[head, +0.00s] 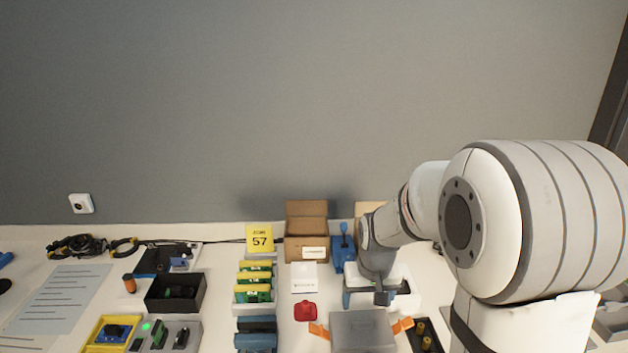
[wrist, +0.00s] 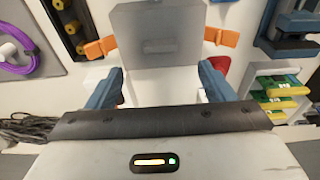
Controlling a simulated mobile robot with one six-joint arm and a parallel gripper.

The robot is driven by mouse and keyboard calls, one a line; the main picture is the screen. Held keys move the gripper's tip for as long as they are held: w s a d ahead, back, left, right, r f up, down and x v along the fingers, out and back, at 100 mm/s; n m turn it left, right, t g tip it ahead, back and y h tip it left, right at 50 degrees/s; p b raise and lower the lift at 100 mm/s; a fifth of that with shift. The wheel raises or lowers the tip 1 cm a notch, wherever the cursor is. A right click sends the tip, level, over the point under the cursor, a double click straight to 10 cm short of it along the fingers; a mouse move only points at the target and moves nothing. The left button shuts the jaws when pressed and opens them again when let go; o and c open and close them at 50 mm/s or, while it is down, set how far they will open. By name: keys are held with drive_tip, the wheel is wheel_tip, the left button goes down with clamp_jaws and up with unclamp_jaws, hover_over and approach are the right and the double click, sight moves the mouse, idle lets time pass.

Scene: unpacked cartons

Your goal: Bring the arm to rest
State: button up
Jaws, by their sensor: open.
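My gripper (wrist: 162,88) is open, with its two blue fingers spread apart and nothing between them that I can see. In the wrist view a grey box (wrist: 157,36) with orange side tabs lies beyond the fingertips. In the head view my arm (head: 430,200) reaches in from the right, and its wrist points down over the table behind the same grey box (head: 362,331). The fingers are mostly hidden behind my wrist there. Whether the fingers touch anything cannot be told.
An open cardboard carton (head: 306,249) stands at the back, beside a blue tool (head: 343,252). A red piece (head: 306,311) and a white box (head: 304,278) lie left of the grey box. A black bin (head: 175,295) stands further left.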

drive_tip(key=s+r, duration=0.4)
drive_tip(key=s, duration=0.5)
drive_tip(key=s+r, duration=0.4)
drive_tip(key=s, duration=0.6)
drive_tip(key=shift+r+t, duration=0.25)
drive_tip(key=shift+t, duration=0.15)
drive_tip(key=shift+a, duration=0.1)
drive_tip(key=shift+c, duration=0.6)
